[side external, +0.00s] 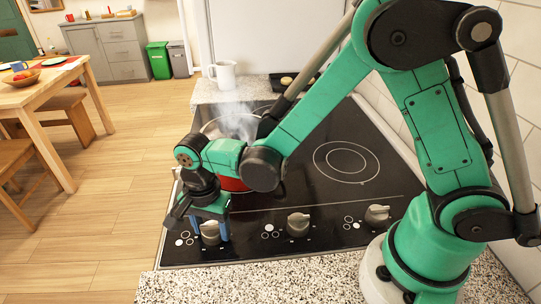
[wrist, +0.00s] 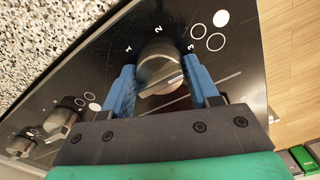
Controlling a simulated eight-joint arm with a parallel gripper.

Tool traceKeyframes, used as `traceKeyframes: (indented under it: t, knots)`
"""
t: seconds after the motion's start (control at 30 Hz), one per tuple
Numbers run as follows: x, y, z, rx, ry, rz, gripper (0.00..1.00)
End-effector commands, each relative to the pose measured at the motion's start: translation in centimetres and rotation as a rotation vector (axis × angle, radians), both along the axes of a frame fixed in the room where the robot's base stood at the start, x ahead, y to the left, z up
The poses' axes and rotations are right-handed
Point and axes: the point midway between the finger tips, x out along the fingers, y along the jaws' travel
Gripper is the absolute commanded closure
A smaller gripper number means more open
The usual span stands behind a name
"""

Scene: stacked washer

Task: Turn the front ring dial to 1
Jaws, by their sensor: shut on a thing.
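A round metallic dial (side external: 210,234) sits at the left end of the row on the black hob (side external: 262,245). My gripper (side external: 209,230) reaches down over it with blue fingers. In the wrist view, the dial (wrist: 157,62) is between the fingers of my gripper (wrist: 160,66), one on each side. White numbers 1, 2 and 3 arc around its far side. Its raised grip bar slants across the knob; which number it points at is unclear. Two outlined circles and one filled circle (wrist: 221,18) are printed beside it. The dial's lower part is partly hidden.
Two similar dials, a middle one (side external: 298,223) and a right one (side external: 377,214), stand along the hob's front. A steaming red pot (side external: 233,184) is close behind my wrist. An empty cooking ring (side external: 346,162) lies to the right. A white jug (side external: 223,75) stands on the far counter.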

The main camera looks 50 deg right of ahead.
Motion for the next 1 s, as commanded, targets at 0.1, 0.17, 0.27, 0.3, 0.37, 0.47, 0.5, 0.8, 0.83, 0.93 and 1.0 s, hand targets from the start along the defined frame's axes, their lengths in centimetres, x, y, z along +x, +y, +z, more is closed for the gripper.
traceKeyframes:
  t: [0.1,0.17,0.27,0.3,0.37,0.47,0.5,0.8,0.83,0.93,1.0]
  knots:
    - [-0.01,0.0,0.02,0.0,0.001,0.036,0.98]
    - [-0.01,-0.01,0.02,0.0,0.001,0.065,0.98]
    - [-0.01,-0.01,0.01,0.0,0.001,0.128,0.98]
    - [-0.01,-0.01,0.01,0.0,0.001,0.158,0.98]
    - [-0.01,-0.01,0.01,-0.001,0.001,0.208,0.98]
    - [-0.01,-0.01,0.01,-0.001,0.001,0.299,0.98]
    - [-0.01,-0.01,0.01,-0.001,0.001,0.337,0.98]
    - [-0.01,-0.01,0.01,-0.001,0.001,0.623,0.98]
    - [0.0,-0.02,0.01,-0.001,0.001,0.651,0.99]
    - [0.0,-0.02,0.01,-0.001,0.001,0.746,0.99]
    - [0.0,-0.02,0.01,-0.001,0.001,0.813,0.99]
